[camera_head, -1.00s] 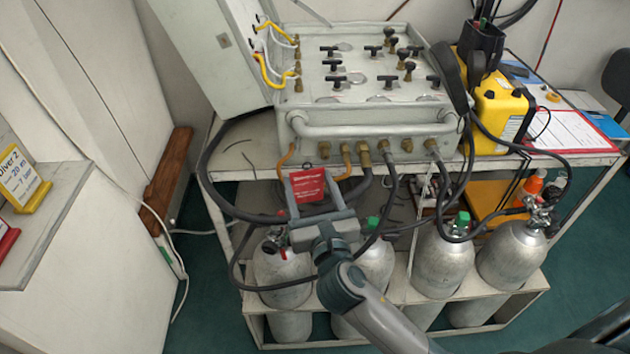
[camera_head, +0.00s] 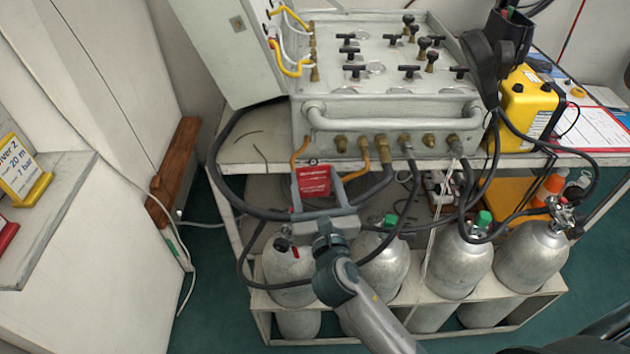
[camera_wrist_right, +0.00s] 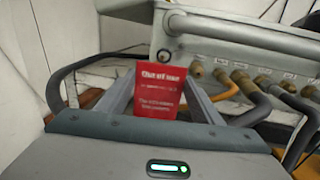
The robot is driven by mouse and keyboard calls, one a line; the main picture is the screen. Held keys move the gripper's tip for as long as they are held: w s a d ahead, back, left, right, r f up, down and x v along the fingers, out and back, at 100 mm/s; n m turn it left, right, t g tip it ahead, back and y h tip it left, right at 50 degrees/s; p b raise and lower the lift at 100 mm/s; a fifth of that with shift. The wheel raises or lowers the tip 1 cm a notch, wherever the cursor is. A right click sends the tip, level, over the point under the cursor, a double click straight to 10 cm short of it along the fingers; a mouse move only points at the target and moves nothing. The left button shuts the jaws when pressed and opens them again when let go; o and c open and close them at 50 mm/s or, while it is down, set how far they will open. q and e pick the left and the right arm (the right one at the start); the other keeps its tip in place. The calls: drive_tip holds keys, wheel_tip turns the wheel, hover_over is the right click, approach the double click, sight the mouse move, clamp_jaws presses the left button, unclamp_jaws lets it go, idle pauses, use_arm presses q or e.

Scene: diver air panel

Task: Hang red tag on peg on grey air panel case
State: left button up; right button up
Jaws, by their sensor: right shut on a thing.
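The red tag (camera_head: 313,181) is held upright between the fingertips of my right gripper (camera_head: 318,186). In the right wrist view the red tag (camera_wrist_right: 160,90) faces the camera with white print, between the two fingers. A hole shows at its top edge in the head view. The grey air panel case (camera_head: 385,100) stands on the bench behind the tag, slightly higher and to the right. The tag is in front of the case's lower left corner, apart from it as far as I can tell. I cannot make out the peg clearly. My left gripper is not in view.
Black and orange hoses (camera_head: 250,212) loop from the case's front fittings close around my right gripper. Grey cylinders (camera_head: 465,268) stand on the rack below. A yellow box (camera_head: 527,105) and a red-edged clipboard (camera_head: 592,128) are at right. A grey lid (camera_head: 228,45) stands open at left.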

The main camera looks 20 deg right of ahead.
sight(316, 176)
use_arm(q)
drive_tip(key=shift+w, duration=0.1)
use_arm(e)
drive_tip(key=shift+w, duration=0.15)
drive_tip(key=shift+w+d+f+b, duration=0.1)
drive_tip(key=shift+w+d+b, duration=0.2)
drive_tip(key=shift+w, duration=0.35)
drive_tip(key=shift+w+d+f+b, duration=0.15)
drive_tip(key=shift+w+b, duration=0.1)
drive_tip(key=shift+w, duration=0.4)
drive_tip(key=shift+w+d, duration=0.1)
drive_tip(key=shift+w, duration=0.4)
drive_tip(key=shift+w+d+b, duration=0.15)
drive_tip(key=shift+w+b, duration=0.3)
drive_tip(key=shift+w, duration=0.2)
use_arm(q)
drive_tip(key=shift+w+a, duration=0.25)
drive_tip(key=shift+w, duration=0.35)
use_arm(e)
drive_tip(key=shift+r, duration=0.1)
use_arm(q)
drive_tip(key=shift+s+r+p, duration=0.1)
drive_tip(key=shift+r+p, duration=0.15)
drive_tip(key=shift+p, duration=0.25)
use_arm(e)
drive_tip(key=shift+w+d, duration=0.15)
drive_tip(key=shift+w, duration=0.05)
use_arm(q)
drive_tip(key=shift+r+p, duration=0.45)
